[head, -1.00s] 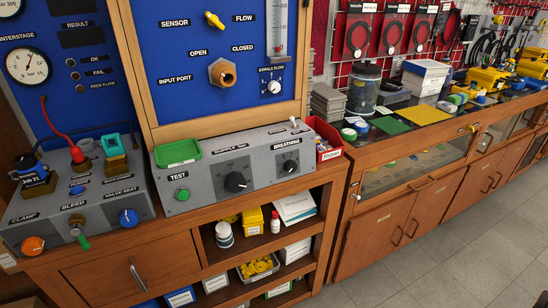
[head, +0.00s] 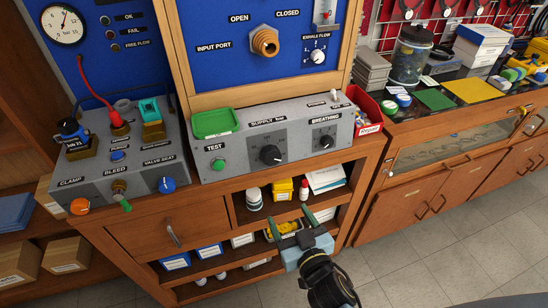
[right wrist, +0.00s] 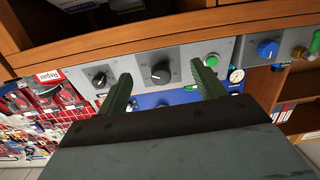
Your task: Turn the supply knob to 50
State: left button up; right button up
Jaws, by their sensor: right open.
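The supply knob (head: 270,154) is a black round knob on the grey front panel (head: 240,160), under the "SUPPLY bar" label. It also shows in the right wrist view (right wrist: 160,72), seen between my two green fingers. My right gripper (head: 292,222) is open and empty. In the head view it is below and in front of the panel, before the shelf, apart from the knob. The knob's pointer setting is too small to read. My left gripper does not show.
The smaller breathing knob (head: 326,141) is to the right of the supply knob, and the green test button (head: 218,164) is to its left. A green tray (head: 212,123) lies on top of the panel box. A red bin (head: 368,112) stands at its right end.

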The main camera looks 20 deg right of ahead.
jog(key=t, duration=0.1)
send_near(274, 161)
jog(key=w, duration=0.9)
jog(key=shift+w+a, duration=0.3)
jog(key=shift+a, duration=0.1)
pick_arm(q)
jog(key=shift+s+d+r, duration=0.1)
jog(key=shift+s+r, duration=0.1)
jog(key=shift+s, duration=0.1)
pick_arm(e)
jog(key=c, duration=1)
